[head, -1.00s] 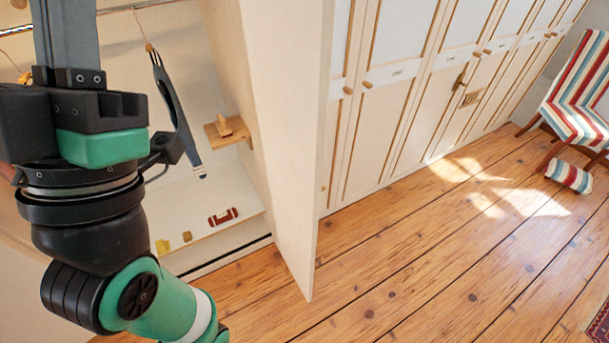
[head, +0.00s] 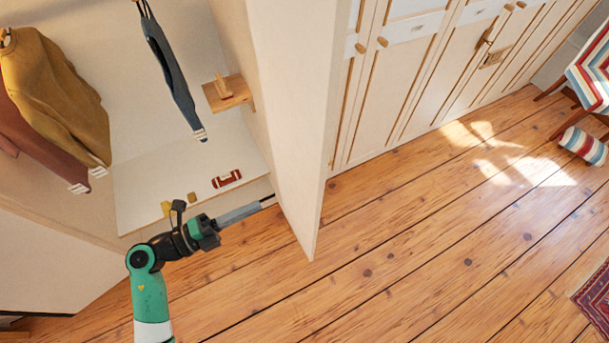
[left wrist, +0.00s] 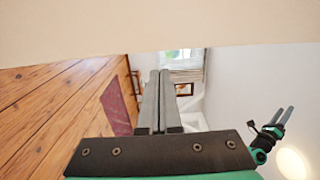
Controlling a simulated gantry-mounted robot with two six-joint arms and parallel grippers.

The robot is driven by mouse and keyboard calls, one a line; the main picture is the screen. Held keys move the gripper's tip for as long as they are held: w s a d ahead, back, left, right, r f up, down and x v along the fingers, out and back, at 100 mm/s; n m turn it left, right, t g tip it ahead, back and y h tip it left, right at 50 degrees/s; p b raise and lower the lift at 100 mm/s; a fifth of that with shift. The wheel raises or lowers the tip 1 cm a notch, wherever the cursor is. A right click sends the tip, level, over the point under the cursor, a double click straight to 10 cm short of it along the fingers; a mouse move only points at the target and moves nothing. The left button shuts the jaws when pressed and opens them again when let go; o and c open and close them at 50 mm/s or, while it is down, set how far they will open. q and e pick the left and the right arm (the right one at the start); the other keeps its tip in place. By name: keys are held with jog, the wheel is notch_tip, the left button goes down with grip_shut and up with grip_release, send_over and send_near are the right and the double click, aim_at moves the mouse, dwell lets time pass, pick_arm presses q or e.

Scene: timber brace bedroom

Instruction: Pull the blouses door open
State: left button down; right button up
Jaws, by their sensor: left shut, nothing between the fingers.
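A tall cream door (head: 290,120) stands swung out from an open wardrobe compartment with hanging clothes. Its label is not visible, so I cannot tell whether it is the blouses door. My left gripper (head: 268,201) is shut and empty low beside this door's inner side; I cannot tell whether the tips touch it. In the left wrist view my left gripper's fingers (left wrist: 161,75) lie together, pointing at a cream surface across the top. My right gripper (left wrist: 281,116) shows small at the right there; its opening is unclear. It is not in the head view.
Inside the compartment are a mustard sweater (head: 52,95), a dark hanging garment (head: 172,75), a small wooden shelf (head: 229,94) and a red item (head: 227,179). Closed labelled doors (head: 400,85) run right. The wooden floor (head: 430,220) is clear up to a striped chair (head: 592,75).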

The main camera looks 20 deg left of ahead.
aim_at(316, 176)
pick_arm(q)
jog(key=x, duration=1.3)
jog(key=shift+w+d+r, duration=0.15)
jog(key=shift+w+d, duration=0.05)
jog(key=shift+w, duration=0.2)
jog(key=shift+w+d, duration=0.1)
jog(key=shift+w, duration=0.05)
jog(key=shift+w, duration=0.1)
